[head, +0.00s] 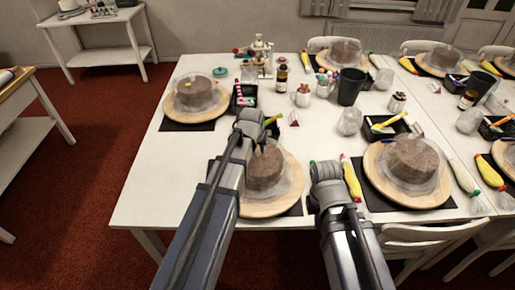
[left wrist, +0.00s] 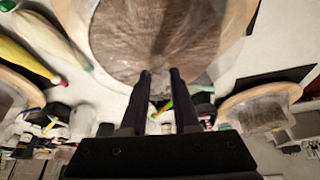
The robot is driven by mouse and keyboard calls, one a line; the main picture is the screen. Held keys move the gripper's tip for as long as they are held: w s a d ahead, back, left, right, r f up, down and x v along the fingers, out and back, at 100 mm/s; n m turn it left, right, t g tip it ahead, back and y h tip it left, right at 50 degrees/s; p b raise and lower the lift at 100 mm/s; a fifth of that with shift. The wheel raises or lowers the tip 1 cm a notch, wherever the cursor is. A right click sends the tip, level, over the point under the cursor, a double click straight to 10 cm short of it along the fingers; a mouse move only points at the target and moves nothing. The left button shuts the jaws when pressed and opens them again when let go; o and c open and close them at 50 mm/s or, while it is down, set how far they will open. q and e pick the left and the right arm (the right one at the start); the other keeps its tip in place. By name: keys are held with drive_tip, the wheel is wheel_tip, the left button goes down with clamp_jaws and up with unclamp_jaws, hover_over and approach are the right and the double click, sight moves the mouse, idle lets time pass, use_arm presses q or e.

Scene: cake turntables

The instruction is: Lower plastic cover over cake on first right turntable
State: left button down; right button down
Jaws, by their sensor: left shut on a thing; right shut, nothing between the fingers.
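A brown cake (head: 266,168) under a clear plastic cover (head: 286,172) is on a round wooden turntable (head: 287,200) at the front middle of the table. My left gripper (head: 264,146) is at the top left of this cover, shut on the clear cover. In the left wrist view its fingertips (left wrist: 160,74) are against the brown cake (left wrist: 150,35), and the thin clear plastic between them is hard to make out. Another covered cake (head: 413,160) is on a turntable (head: 400,192) to the right. My right gripper (head: 326,166) is shut and empty between the two turntables; its fingertips are mostly hidden.
A yellow piping bag (head: 352,180) lies just right of my right gripper. A black cup (head: 350,86), a brown bottle (head: 282,78) and black trays (head: 387,126) stand behind. Another covered cake (head: 196,93) is at the back left. The table's front left corner is clear.

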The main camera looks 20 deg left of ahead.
use_arm(q)
drive_tip(key=c, duration=0.6)
unclamp_jaws()
drive_tip(key=shift+r, duration=0.1)
wheel_tip(320, 180, up, 7)
drive_tip(key=p, duration=0.7)
drive_tip(key=s+d+f+m+g, duration=0.1)
drive_tip(key=s+d, duration=0.3)
drive_tip(key=s, duration=0.4)
drive_tip(key=s+d+f+m+g+b, duration=0.1)
drive_tip(key=s+d+m+g, duration=0.1)
drive_tip(key=s+d, duration=0.3)
drive_tip(key=s+d+f+m+g+y, duration=0.1)
drive_tip(key=s+d, duration=0.3)
drive_tip(key=s, duration=0.6)
drive_tip(key=shift+s+d+f+m+g+b, duration=0.2)
drive_tip(key=shift+s+m+g+b, duration=0.15)
drive_tip(key=shift+g, duration=0.15)
